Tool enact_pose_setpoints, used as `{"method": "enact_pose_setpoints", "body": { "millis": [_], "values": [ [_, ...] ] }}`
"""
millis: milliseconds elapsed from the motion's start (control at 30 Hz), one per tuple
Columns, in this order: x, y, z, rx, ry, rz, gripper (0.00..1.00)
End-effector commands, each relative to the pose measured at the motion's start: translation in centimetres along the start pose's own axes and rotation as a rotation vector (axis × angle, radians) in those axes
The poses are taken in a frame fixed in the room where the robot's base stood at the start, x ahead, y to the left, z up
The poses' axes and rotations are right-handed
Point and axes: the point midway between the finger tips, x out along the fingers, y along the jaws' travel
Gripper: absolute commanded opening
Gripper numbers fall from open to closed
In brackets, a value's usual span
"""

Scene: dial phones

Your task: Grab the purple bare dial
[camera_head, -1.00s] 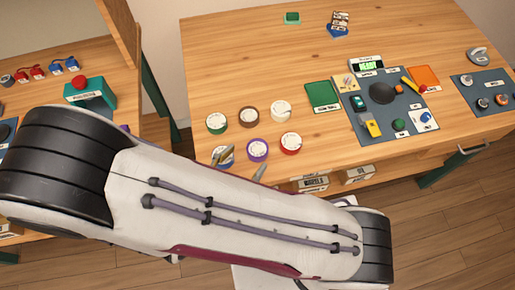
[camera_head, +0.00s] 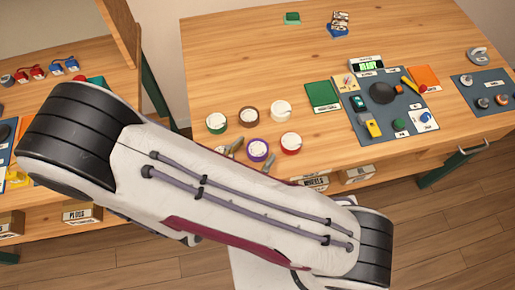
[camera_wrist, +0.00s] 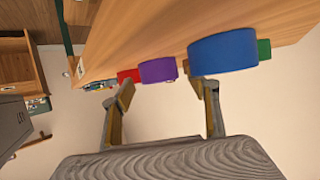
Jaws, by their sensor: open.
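The purple dial (camera_head: 258,150) is a round puck with a white top, in the front row of dials near the table's front edge. It also shows in the wrist view (camera_wrist: 158,70), beyond the gap between my fingers. My gripper (camera_wrist: 165,88) is open and empty, its fingers apart. In the head view the fingertips of my gripper (camera_head: 252,157) show on the left and front right of the purple dial. I cannot tell whether they touch it. My arm hides the rest of the gripper.
A red dial (camera_head: 291,142) stands right of the purple one. A blue dial (camera_wrist: 222,52) is close on its other side. Green (camera_head: 216,123), brown (camera_head: 249,117) and white (camera_head: 281,112) dials stand behind.

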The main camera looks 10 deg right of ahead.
Motion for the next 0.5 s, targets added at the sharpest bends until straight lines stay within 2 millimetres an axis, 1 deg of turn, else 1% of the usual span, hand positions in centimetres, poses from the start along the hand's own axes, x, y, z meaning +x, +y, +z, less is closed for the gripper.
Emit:
{"method": "enact_pose_setpoints", "body": {
  "millis": [167,500],
  "values": [
    [0.73,0.03,-0.01,0.000,0.000,0.000,0.60],
    [0.78,0.00,-0.01,0.000,0.000,-0.001,0.60]
  ]
}}
